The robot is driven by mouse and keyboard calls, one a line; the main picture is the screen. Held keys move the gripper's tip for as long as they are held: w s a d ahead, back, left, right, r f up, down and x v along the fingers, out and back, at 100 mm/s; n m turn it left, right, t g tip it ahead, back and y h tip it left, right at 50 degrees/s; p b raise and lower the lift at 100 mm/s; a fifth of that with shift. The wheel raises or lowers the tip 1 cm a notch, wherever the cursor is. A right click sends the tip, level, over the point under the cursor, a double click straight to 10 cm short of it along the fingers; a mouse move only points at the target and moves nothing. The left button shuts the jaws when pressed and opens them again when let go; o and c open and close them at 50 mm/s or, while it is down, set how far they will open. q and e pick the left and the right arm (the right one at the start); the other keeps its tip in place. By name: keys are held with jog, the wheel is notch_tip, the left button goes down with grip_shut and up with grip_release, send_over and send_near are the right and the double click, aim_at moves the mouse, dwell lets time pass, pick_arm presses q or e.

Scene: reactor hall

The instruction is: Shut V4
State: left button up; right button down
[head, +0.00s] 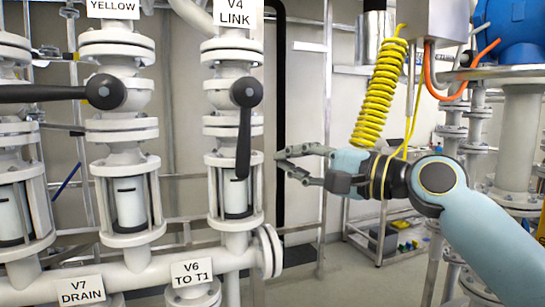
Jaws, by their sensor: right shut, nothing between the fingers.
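The V4 LINK label (235,17) sits at the top of the white pipe column in the middle of the head view. Below it is the V4 valve body (226,98) with a black lever (244,140). The lever hangs straight down from its round hub, along the pipe, and its lower end is in front of the sight glass. My right gripper (281,161) is shut and empty. Its fingertips point left, just right of the lever's lower part, with a small gap in the picture. I cannot tell the difference in depth. My left gripper is not in view.
The neighbouring column with the YELLOW label (113,8) has a black lever (45,93) pointing left. The V7 DRAIN (81,292) and V6 TO T1 (192,273) labels are low down. A yellow coiled hose (380,92) hangs behind my right wrist. A flange (269,250) sticks out below the gripper.

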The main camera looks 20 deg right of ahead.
aim_at(243, 129)
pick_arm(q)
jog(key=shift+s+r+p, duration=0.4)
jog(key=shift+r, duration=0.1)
pick_arm(e)
jog(key=a, duration=0.3)
jog(key=shift+w+a+r, duration=0.1)
jog(key=shift+w+a, duration=0.1)
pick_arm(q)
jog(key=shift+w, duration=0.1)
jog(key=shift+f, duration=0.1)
pick_arm(e)
jog(key=shift+a, duration=0.1)
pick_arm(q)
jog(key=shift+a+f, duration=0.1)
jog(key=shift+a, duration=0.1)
pick_arm(e)
jog(key=shift+a+m+t, duration=0.25)
jog(key=shift+m+t, duration=0.15)
